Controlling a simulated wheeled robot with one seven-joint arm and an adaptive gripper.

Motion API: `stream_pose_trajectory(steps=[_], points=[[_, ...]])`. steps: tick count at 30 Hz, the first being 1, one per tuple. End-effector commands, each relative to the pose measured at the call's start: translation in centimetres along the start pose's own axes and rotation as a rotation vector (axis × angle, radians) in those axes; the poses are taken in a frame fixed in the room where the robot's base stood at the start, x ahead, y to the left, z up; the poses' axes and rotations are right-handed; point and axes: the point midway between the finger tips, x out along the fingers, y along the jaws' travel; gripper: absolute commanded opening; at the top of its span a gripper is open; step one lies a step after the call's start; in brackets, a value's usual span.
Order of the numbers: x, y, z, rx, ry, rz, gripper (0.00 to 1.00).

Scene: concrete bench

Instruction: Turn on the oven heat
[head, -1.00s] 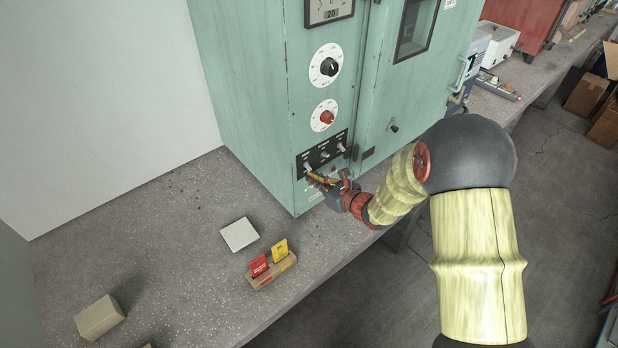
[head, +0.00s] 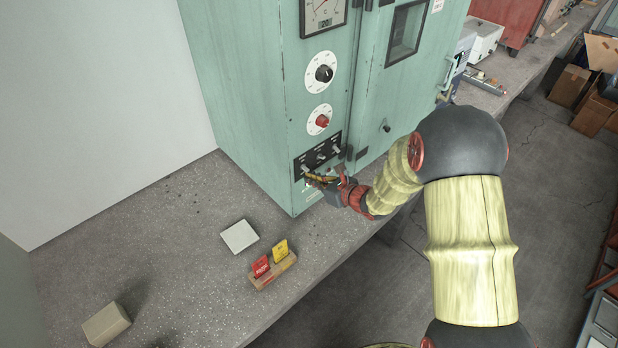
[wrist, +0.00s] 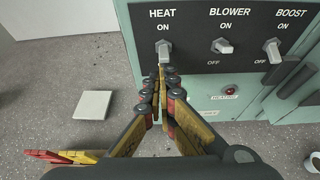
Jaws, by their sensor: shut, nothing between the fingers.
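The oven (head: 245,90) is a pale green cabinet. Its black switch panel (head: 318,157) sits low on the front, below a red knob (head: 322,121). In the wrist view the HEAT switch (wrist: 164,48) is a pale toggle at the panel's left, with ON printed above it; its lower label is hidden by my fingers. My gripper (wrist: 160,72) is shut and empty, its tips just below the HEAT toggle; I cannot tell if they touch it. In the head view my gripper (head: 308,178) is at the panel's lower left.
The BLOWER switch (wrist: 223,46) and BOOST switch (wrist: 273,50) stand to the right of HEAT. A red lamp (wrist: 230,90) sits below them. A pale square block (head: 240,236) and a wooden holder with red and yellow cards (head: 273,270) lie on the bench (head: 180,280).

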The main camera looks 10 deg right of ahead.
Motion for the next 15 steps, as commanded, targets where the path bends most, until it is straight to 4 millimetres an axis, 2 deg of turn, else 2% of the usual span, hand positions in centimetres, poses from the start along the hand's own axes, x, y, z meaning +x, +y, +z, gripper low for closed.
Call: stream_pose_trajectory(steps=[1,3,7,15], points=[[-0.21,-0.01,0.74,-0.004,0.018,0.001,0.00],[-0.35,-0.01,0.93,-0.004,0.055,0.001,0.00],[-0.16,0.01,0.25,-0.001,0.051,0.001,0.00],[-0.34,0.00,0.66,-0.001,0.050,0.001,0.00]])
